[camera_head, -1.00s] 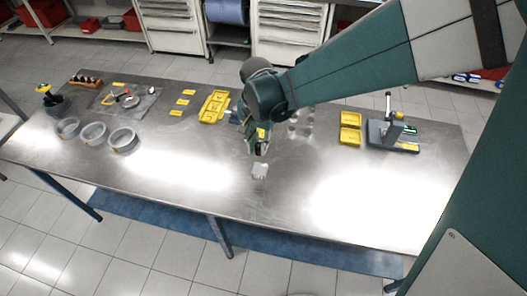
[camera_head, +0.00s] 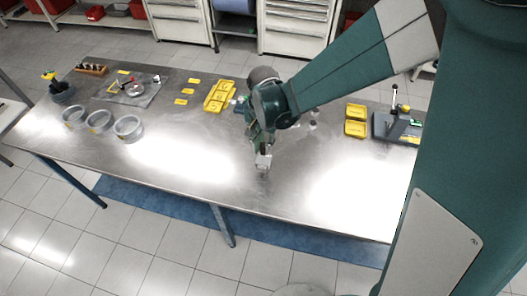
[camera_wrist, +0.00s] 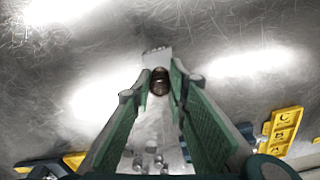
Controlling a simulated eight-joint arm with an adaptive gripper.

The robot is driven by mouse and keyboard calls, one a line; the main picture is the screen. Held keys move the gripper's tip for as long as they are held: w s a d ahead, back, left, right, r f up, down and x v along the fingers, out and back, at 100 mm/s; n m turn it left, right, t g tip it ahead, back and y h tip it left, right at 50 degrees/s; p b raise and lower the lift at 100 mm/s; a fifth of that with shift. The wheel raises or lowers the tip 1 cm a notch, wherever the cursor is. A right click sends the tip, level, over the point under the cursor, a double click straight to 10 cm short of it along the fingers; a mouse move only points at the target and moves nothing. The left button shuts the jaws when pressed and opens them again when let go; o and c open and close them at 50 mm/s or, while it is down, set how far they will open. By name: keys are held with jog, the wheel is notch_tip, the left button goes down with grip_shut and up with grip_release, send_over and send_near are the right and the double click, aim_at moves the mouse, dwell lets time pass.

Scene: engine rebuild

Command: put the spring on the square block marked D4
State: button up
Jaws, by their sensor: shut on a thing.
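The spring (camera_wrist: 160,82) is a dark, coppery coil between the fingertips of my gripper (camera_wrist: 161,88) in the wrist view. My gripper is shut on it. A small pale grey square block (camera_wrist: 157,56) shows just beyond the spring, with faint marks along its far edge that are too small to read. In the head view the block (camera_head: 264,161) sits on the table near its front edge, right below my gripper (camera_head: 262,150). The fingers hide the spring there. I cannot tell whether the spring touches the block.
The steel table (camera_head: 190,160) is clear around the block. Yellow trays (camera_head: 220,95) lie behind, one lettered tray (camera_wrist: 283,130) showing in the wrist view. Grey rings (camera_head: 128,128) stand at left.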

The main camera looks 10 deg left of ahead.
jog(key=shift+f, duration=0.15)
jog(key=shift+f, duration=1.95)
jog(key=shift+f, duration=0.2)
jog(key=o, duration=0.8)
jog(key=shift+o, duration=0.2)
jog(key=shift+r, duration=0.2)
notch_tip(320, 180, up, 12)
jog(key=shift+d, duration=0.1)
